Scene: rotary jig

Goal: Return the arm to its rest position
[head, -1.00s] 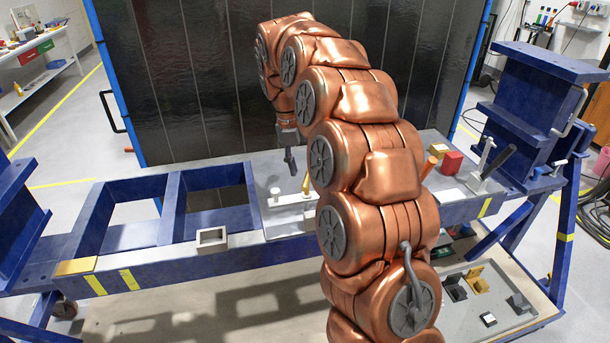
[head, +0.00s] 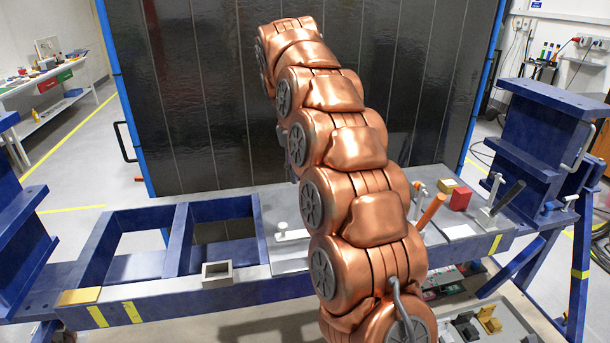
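My copper-coloured arm (head: 345,150) rises from the bottom of the head view, right of centre, and arches up and away over the blue jig frame (head: 180,305). Its far end bends down behind its own links. Only a narrow grey part of my gripper (head: 291,172) shows at the left edge of the arm, above the grey plate. The fingertips are hidden, so I cannot tell whether they are open or shut. I see nothing held.
A dark panel with blue edges (head: 210,110) stands behind the frame. A small grey square holder (head: 217,274) sits on the front beam. A red block (head: 460,198), an orange cylinder (head: 431,211) and a clamp (head: 497,207) are right of my arm. A grey tray (head: 497,331) lies lower right.

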